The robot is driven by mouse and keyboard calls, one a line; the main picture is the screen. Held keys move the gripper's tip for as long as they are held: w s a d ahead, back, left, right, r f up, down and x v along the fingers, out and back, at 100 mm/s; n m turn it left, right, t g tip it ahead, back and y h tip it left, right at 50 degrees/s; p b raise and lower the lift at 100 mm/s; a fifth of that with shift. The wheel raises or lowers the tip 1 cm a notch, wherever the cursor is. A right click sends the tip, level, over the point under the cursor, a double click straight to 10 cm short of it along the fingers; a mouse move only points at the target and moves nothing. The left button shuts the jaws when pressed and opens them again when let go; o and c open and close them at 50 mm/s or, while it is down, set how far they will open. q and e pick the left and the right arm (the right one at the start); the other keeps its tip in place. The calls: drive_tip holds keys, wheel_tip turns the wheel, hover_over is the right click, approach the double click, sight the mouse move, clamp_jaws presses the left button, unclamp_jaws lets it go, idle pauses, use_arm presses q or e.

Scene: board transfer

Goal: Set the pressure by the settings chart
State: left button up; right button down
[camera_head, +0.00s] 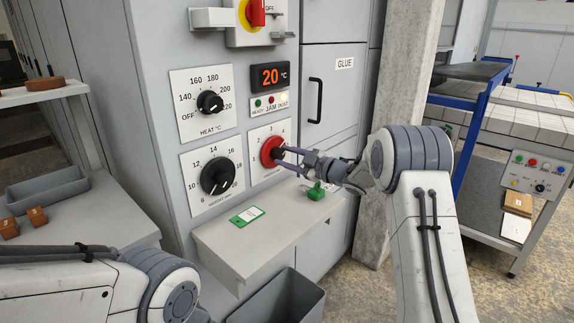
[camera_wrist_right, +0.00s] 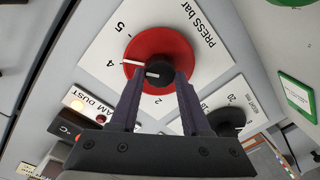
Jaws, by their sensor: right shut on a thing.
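The pressure knob is red with a black hub (camera_head: 271,152) on a white dial plate on the grey machine front. My right gripper (camera_head: 280,156) reaches it from the right. In the right wrist view, the fingers (camera_wrist_right: 157,80) are shut on the hub of the red knob (camera_wrist_right: 160,48), on the plate marked PRESS bar. A white pointer line on the red disc points at about the 4. The 3 is not clear there. A green-edged card (camera_head: 247,215) lies on the shelf below; its text is too small to read. My left gripper is out of view.
A black heat knob (camera_head: 210,102) and another black knob (camera_head: 217,177) sit left of the red one. A display (camera_head: 270,76) reads 20 °C. A green object (camera_head: 316,190) stands on the grey shelf (camera_head: 240,247). A grey bin (camera_head: 282,300) is below.

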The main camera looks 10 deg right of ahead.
drive_tip(key=shift+f+n+b, duration=0.25)
drive_tip(key=shift+n+b, duration=0.15)
drive_tip(key=shift+n, duration=0.1)
drive_tip(key=n+b, duration=0.7)
drive_tip(key=b, duration=0.1)
drive_tip(key=n+h+b, duration=0.1)
drive_tip(key=n+b, duration=0.6)
drive_tip(key=shift+s+a+f+n+t+b, duration=0.1)
drive_tip(key=shift+n+t+b, duration=0.2)
drive_tip(key=shift+b, duration=0.1)
use_arm(q)
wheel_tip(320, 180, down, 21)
drive_tip(key=b, duration=0.3)
drive_tip(key=shift+b, duration=0.3)
use_arm(e)
drive_tip(key=shift+n, duration=1.9)
drive_tip(key=shift+r, duration=0.2)
drive_tip(key=shift+c, duration=1.8)
unclamp_jaws()
